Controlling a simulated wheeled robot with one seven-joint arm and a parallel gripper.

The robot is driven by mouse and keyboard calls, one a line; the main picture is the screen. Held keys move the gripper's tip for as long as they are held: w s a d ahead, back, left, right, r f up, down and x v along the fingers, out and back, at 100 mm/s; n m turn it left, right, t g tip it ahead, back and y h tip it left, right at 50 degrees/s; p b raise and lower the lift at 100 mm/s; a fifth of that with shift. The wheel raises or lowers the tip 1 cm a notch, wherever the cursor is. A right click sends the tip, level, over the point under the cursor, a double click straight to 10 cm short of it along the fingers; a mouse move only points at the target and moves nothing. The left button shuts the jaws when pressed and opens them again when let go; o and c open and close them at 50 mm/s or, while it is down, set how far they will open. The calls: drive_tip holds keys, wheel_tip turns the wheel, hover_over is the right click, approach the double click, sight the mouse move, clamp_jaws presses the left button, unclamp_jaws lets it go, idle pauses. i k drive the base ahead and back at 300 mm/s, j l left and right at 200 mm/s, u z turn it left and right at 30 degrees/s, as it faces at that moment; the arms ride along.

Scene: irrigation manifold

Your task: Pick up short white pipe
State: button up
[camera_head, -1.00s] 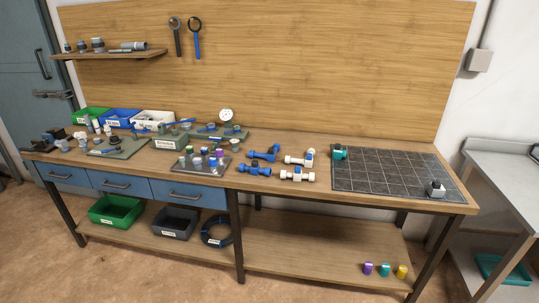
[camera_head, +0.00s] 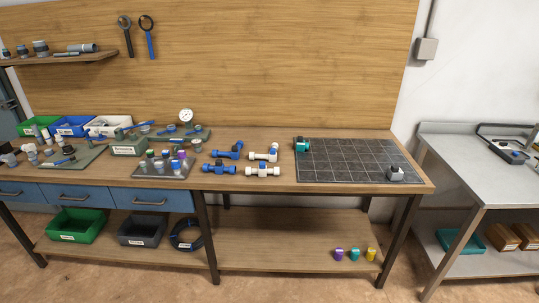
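Two white pipe pieces lie on the workbench (camera_head: 330,200), right of its middle. I cannot tell for sure which is the short white pipe. Two blue pipe pieces lie to their left, a rear one (camera_head: 226,153) and a front one (camera_head: 216,169). My gripper is not in view.
A dark gridded mat (camera_head: 345,163) to the right holds a teal fitting (camera_head: 302,145) and a grey-white block (camera_head: 395,173). A tray of small colored parts (camera_head: 160,170) stands left of the pipes. A grey side bench (camera_head: 465,165) stands at far right. Bare wood lies before the pipes.

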sight(262, 171)
drive_tip(key=i+j+u, duration=0.2)
drive_tip(key=i+u, duration=0.6)
drive_tip(key=i, duration=0.2)
drive_tip(key=i+l+u, duration=0.1)
drive_tip(key=i+u, duration=0.3)
drive_tip(key=i+l+u, duration=0.4)
drive_tip(key=i, duration=0.15)
drive_tip(key=j, duration=0.1)
